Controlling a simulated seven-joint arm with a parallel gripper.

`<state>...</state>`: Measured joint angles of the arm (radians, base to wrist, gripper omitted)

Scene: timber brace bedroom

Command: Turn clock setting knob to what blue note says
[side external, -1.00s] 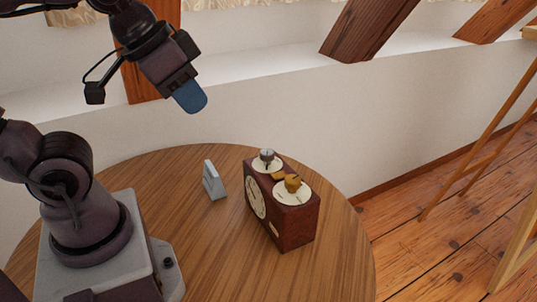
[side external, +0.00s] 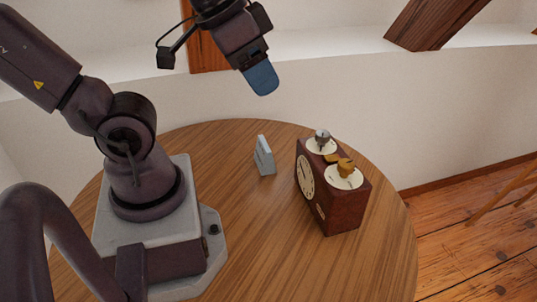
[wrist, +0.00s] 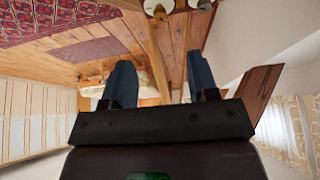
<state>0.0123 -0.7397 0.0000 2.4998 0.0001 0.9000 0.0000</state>
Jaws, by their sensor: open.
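The clock (side external: 338,212) is a reddish-brown box on the round table, with a cream face on its front-left side. On its top are two cream dials, one with a grey knob (side external: 322,136) and one with a brass knob (side external: 346,167). A small pale blue note (side external: 264,157) stands upright left of the clock; its writing is not legible. My gripper (side external: 261,79) is above and left of the clock, touching nothing. In the wrist view my gripper (wrist: 160,68) has two blue fingers apart and empty, with the dials and knobs partly showing at the top edge.
The round wooden table (side external: 235,232) is clear around the clock and note. A white wall (side external: 350,110) with a ledge and a slanted timber brace (side external: 438,22) stand behind it. Wooden floor (side external: 460,240) lies to the right.

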